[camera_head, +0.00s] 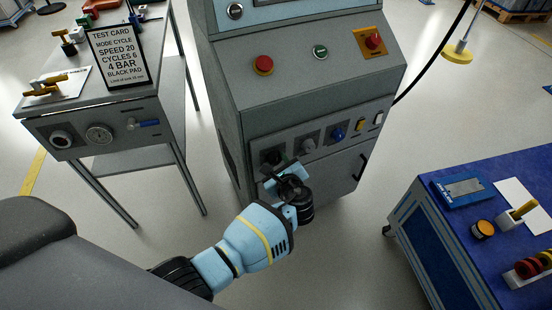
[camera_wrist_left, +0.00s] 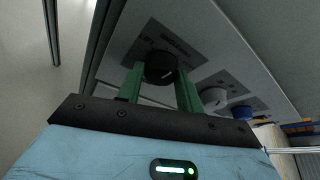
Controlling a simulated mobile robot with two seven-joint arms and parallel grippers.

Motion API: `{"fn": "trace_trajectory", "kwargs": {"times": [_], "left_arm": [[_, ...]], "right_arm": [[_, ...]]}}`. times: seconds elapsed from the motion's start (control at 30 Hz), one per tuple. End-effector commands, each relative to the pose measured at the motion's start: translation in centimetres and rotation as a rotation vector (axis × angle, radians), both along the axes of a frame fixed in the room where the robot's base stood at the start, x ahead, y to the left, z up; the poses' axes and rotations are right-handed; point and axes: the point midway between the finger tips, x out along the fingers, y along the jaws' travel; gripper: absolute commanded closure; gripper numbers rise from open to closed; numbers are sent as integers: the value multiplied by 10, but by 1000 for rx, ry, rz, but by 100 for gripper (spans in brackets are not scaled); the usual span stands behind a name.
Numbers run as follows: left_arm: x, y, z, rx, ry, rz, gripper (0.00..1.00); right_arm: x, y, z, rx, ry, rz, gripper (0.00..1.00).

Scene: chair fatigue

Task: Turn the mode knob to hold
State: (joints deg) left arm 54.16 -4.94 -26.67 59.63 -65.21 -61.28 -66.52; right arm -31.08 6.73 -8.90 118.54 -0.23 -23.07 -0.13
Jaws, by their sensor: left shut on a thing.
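The black knob (camera_wrist_left: 160,67) is at the left end of the knob row on the grey cabinet's front panel. It also shows in the head view (camera_head: 272,156), partly covered by my gripper. A white pointer line on it slants towards the upper right in the wrist view. My right gripper is not in view.
A grey-white knob (camera_head: 308,146) and a blue knob (camera_head: 338,132) sit just right of it. The cabinet has a red button (camera_head: 263,65) and a green button (camera_head: 320,52) above. A test card (camera_head: 117,57) stands on the left table; a blue bench (camera_head: 420,210) stands right.

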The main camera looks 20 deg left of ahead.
Motion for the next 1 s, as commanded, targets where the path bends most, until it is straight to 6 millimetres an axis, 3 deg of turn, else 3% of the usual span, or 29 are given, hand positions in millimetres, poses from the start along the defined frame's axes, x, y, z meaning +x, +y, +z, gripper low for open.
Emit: {"fn": "trace_trajectory", "kwargs": {"times": [0.3, 0.97, 1.0], "left_arm": [[2, -2, 2, 123, 126, -1, 87], [2, -2, 1, 167, 171, 0, 87], [2, -2, 1, 167, 171, 0, 60]], "right_arm": [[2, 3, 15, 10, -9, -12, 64], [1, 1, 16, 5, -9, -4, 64], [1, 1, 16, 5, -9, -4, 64]]}}
